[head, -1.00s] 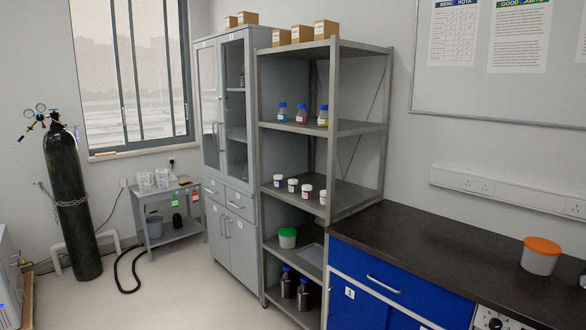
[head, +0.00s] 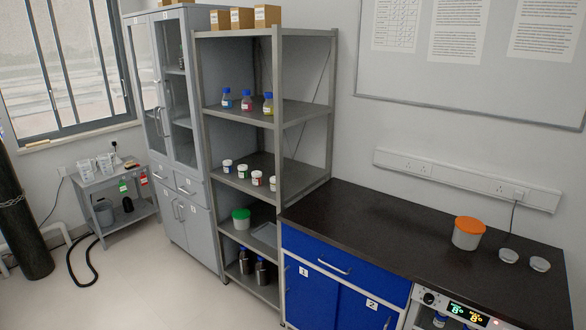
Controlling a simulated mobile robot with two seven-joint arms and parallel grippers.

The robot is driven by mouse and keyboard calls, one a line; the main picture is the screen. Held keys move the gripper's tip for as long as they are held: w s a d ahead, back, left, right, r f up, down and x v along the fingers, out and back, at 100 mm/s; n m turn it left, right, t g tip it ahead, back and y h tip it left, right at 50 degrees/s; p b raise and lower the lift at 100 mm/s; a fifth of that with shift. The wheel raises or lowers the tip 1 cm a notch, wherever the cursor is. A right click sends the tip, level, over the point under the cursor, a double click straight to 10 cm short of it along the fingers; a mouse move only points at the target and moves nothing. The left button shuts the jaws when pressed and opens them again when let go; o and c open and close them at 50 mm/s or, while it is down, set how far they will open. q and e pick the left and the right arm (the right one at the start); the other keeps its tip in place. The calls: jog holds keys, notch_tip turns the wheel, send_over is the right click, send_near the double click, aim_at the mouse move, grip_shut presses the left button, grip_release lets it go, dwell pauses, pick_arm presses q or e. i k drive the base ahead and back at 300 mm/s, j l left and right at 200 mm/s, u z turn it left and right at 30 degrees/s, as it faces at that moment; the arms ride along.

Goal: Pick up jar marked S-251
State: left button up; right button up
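Several small white-lidded jars stand in a row on the middle shelf of the grey rack. I see a jar with a blue label at the left (head: 227,166), one with a green label (head: 242,171), one with a red label (head: 257,178), and one partly hidden behind the front post (head: 273,184). Their markings are too small to read, so I cannot tell which is S-251. A larger white tub with a green lid (head: 241,218) stands on the shelf below. Neither of my grippers is in view.
The rack (head: 278,139) stands between a grey cabinet (head: 200,244) and a dark-topped blue bench (head: 376,233). An orange-lidded tub (head: 467,234) is on the bench.

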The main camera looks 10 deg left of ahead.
aim_at(243, 168)
jog(key=i+j+z, duration=0.3)
jog(key=j, duration=0.15)
jog(key=i+j+z, duration=0.3)
jog(key=j, duration=0.15)
jog(key=i+j, duration=0.15)
jog(key=j, duration=0.2)
jog(key=i+j+z, duration=0.1)
jog(key=j, duration=0.25)
jog(key=i+j, duration=0.2)
jog(key=j, duration=0.15)
jog(key=l+z, duration=0.05)
